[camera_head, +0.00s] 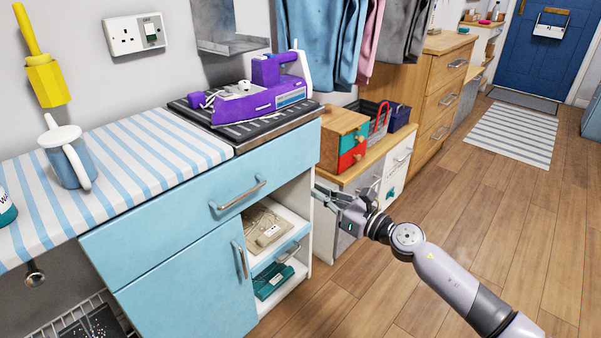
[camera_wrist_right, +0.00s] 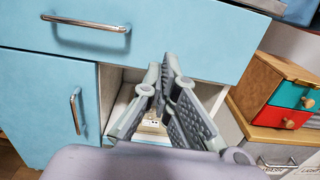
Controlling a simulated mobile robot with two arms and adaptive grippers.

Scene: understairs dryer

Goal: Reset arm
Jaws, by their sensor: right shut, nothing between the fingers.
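My right gripper (camera_head: 335,197) reaches in from the lower right of the head view, its fingers pointing left toward the blue cabinet's open shelf. In the right wrist view its fingers (camera_wrist_right: 166,70) come together at the tips, shut with nothing between them. It is in front of the blue drawer (camera_wrist_right: 190,32) and the open compartment below; I cannot tell the exact gap. The drawer (camera_head: 215,185) and the cabinet door (camera_head: 190,285) are shut. My left gripper is not in view.
A purple iron (camera_head: 262,92) stands on a dark mat on the cabinet top, with a mug (camera_head: 72,165) at the left. The open shelf holds a beige device (camera_head: 265,228). A small wooden drawer box (camera_head: 342,138) stands on the lower unit. Wooden floor (camera_head: 480,225) lies clear at right.

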